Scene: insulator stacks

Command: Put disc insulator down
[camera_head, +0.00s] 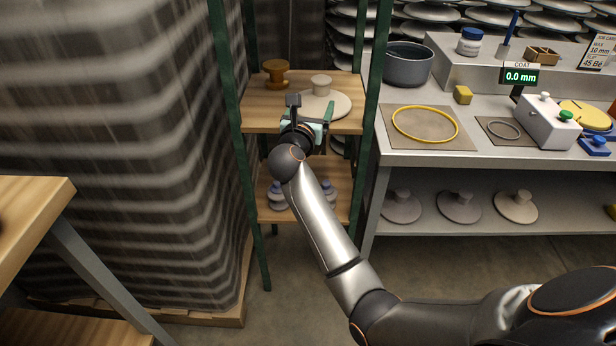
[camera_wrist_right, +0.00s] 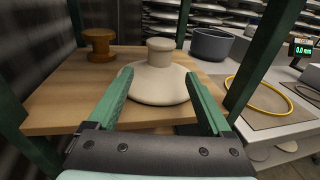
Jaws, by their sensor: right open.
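A cream disc insulator (camera_head: 327,103) with a knob on top rests upright on the upper wooden shelf of the green-posted rack. It also shows in the right wrist view (camera_wrist_right: 160,82). My right gripper (camera_head: 310,106) is open at the front of this shelf. In the right wrist view its two green fingers (camera_wrist_right: 160,98) lie on either side of the disc's front part, with a gap between them. I cannot tell whether a finger touches the disc rim. My left gripper is not in view.
A brown spool-shaped piece (camera_head: 276,74) stands at the shelf's back left. Green rack posts (camera_head: 374,75) flank my right arm. On the grey bench are a dark pot (camera_head: 408,65), a yellow ring (camera_head: 425,123) and a display reading 0.0 mm (camera_head: 519,76). Several discs (camera_head: 459,206) lie below.

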